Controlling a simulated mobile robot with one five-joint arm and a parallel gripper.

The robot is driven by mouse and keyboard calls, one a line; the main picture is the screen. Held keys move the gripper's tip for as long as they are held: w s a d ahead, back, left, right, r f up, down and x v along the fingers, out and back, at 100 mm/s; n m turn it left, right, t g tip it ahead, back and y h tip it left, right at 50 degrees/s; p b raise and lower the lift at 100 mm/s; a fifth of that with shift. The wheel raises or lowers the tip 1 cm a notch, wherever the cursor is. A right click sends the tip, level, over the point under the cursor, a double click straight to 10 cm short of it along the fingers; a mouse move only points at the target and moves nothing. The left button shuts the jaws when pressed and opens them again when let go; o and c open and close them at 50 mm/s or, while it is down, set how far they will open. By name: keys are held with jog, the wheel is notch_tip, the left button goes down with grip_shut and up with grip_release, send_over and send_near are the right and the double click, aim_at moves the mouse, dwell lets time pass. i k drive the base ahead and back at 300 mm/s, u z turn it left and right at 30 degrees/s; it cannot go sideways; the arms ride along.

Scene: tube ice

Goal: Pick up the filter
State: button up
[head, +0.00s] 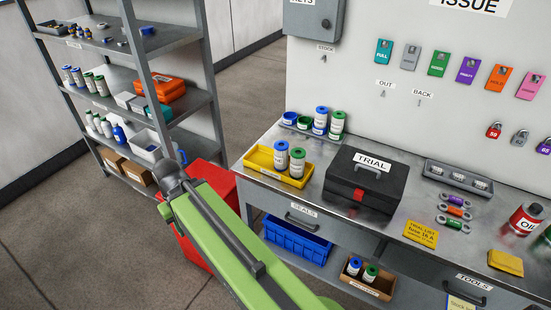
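Several white canisters with blue or green tops, which look like filters, are in the head view. A blue-topped canister (281,158) and a green-topped canister (297,163) stand upright in a yellow tray (262,172) on the metal bench. More stand behind them, including a taller blue-topped canister (320,121) and a green-topped one (337,124). Two more, blue-topped (354,266) and green-topped (370,273), stand in a cardboard box under the bench. Which one the task means cannot be told. My green arm crosses the lower middle; my gripper is not visible.
A black case labelled TRIAL (366,184) sits right of the yellow tray. A grey tray (459,178) and a red oil container (525,219) are farther right. A shelf rack (153,80) stands left. A red cabinet (214,180) is behind my arm. Left floor is clear.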

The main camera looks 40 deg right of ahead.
aim_at(281, 156)
jog(key=i, duration=1)
jog(key=u, duration=0.05)
